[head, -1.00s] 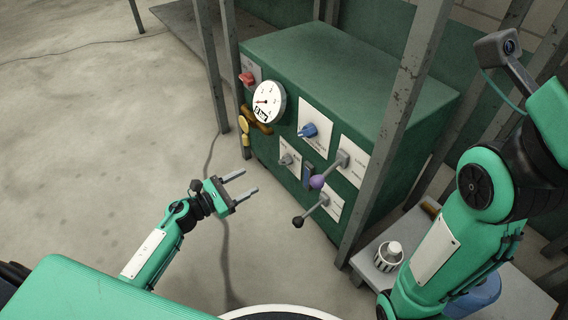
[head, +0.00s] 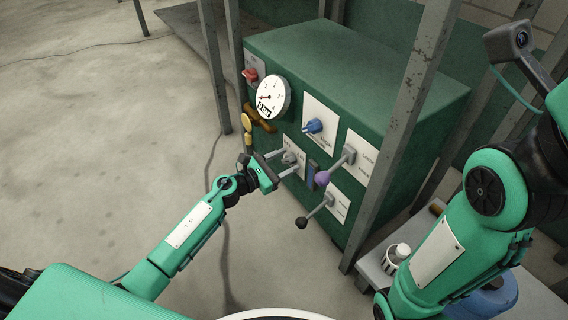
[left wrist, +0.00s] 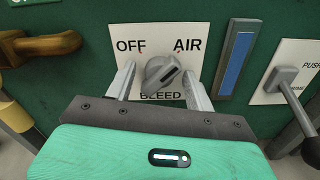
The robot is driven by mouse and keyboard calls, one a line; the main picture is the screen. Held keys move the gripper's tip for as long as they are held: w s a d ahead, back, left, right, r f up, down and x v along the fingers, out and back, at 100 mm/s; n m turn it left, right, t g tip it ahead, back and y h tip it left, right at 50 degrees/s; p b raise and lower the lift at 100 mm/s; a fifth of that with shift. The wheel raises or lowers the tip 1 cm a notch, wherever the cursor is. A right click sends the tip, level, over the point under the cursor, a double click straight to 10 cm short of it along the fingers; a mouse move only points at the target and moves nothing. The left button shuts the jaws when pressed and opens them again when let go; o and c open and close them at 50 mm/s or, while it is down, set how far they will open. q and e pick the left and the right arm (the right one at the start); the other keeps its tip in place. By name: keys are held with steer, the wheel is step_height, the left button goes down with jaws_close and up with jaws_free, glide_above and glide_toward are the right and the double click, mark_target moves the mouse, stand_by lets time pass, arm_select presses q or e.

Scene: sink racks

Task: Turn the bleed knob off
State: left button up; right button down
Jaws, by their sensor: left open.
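The bleed knob (left wrist: 161,72) is a grey knob on a white plate marked OFF at left, AIR at right and BLEED below. Its dark pointer mark slants up to the right, toward AIR. In the head view the knob (head: 289,157) sits low on the front of the green box. My left gripper (head: 284,158) is open, with one finger on each side of the knob; in the left wrist view the fingers (left wrist: 161,80) stand left and right of it. I cannot tell whether they touch it. My right arm shows at the right; its gripper is not in view.
The green box (head: 370,80) also bears a gauge (head: 273,97), a blue knob (head: 313,126), a red knob (head: 250,74), a purple-ended lever (head: 323,178) and a black-ended lever (head: 302,222). A brown handle (left wrist: 40,45) is left of the plate. Grey posts (head: 410,120) stand around the box.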

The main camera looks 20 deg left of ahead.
arm_select(q)
steer(key=c, duration=1)
